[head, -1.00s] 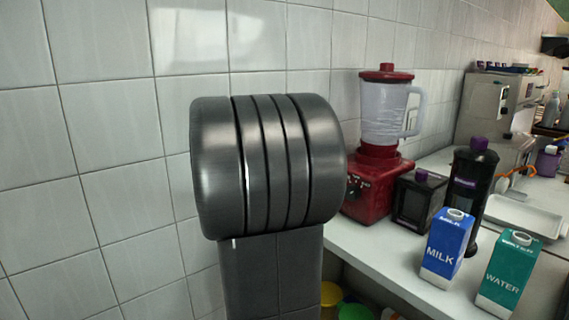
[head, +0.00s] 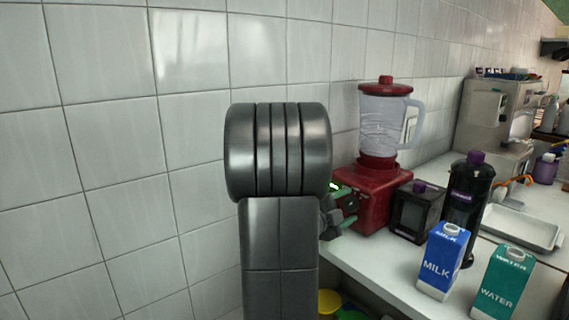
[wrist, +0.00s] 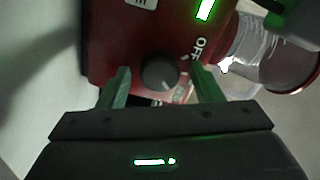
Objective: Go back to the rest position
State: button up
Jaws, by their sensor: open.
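My gripper (head: 350,204) is open at the front of the red blender (head: 378,190), by its base. In the wrist view my gripper (wrist: 161,88) shows two green fingers, one on each side of the dark round dial (wrist: 159,72) on the blender's red base (wrist: 120,30). Nothing is held between the fingers. I cannot tell whether they touch the dial. The word OFF and a lit green mark show on the base above and right of the dial. In the head view my dark arm hides part of the wall left of the blender.
On the white counter (head: 385,277), a black box (head: 415,212), a black bottle (head: 468,195), a blue milk carton (head: 441,262) and a green water carton (head: 504,284) stand right of the blender. A metal tray (head: 520,228) lies behind them. The tiled wall (head: 120,160) is at the left.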

jog(key=n+p, duration=0.4)
jog(key=p, duration=0.1)
jog(key=n+p, duration=0.2)
jog(key=p, duration=0.1)
jog(key=shift+r, duration=0.25)
jog(key=n+p, duration=0.5)
jog(key=p, duration=0.3)
jog(key=shift+p, duration=0.35)
jog(key=shift+f+n+p, duration=0.15)
jog(key=shift+n+p, duration=0.55)
jog(key=shift+p, duration=0.1)
